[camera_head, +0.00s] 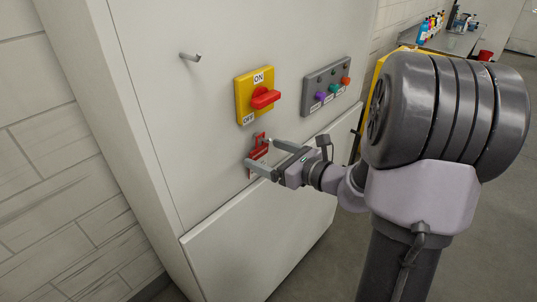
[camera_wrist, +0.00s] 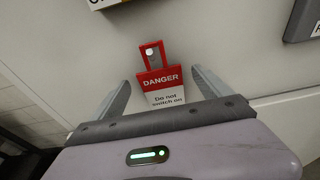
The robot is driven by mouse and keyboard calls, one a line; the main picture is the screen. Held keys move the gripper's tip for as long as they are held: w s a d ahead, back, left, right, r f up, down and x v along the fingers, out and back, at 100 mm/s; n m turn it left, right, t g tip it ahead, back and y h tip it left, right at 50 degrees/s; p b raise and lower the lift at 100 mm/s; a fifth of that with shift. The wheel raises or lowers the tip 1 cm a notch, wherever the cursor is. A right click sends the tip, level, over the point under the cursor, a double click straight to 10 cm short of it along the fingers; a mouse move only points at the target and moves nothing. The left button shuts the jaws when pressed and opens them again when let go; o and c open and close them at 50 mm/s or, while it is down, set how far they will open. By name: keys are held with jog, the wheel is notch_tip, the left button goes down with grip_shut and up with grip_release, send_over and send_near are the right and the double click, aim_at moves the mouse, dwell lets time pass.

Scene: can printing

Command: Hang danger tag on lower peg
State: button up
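The danger tag (camera_head: 257,148) is red and white and sits against the light cabinet front, below the yellow switch. In the wrist view the tag (camera_wrist: 162,84) reads "DANGER Do not switch on". A pale round peg end (camera_wrist: 149,52) shows in the opening of its red top part, so the tag appears to hang on this lower peg. My gripper (camera_head: 262,153) is open in front of the tag. In the wrist view its fingers (camera_wrist: 160,92) stand on both sides of the tag, with gaps. The tag's lower edge is hidden behind my gripper.
An upper peg (camera_head: 191,57) is bare at the upper left of the cabinet (camera_head: 150,100). A yellow ON/OFF switch with a red knob (camera_head: 264,97) is above my gripper. A grey button panel (camera_head: 327,86) is to its right. The cabinet front left of the tag is clear.

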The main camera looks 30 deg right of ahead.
jog(key=p+v, duration=0.3)
jog(key=v, duration=1.4)
jog(key=s+a+f+n+g+y+b, duration=0.15)
jog(key=a+n+g+y, duration=0.25)
jog(key=a+n+g, duration=0.8)
jog(key=s+a+n+t+h+b, duration=0.3)
jog(key=s+a+n+h, duration=0.4)
jog(key=a+n, duration=0.4)
jog(key=n, duration=0.4)
jog(key=shift+a+n, duration=0.15)
jog(key=shift+n, duration=0.15)
jog(key=shift+f, duration=0.15)
jog(key=shift+c, duration=0.5)
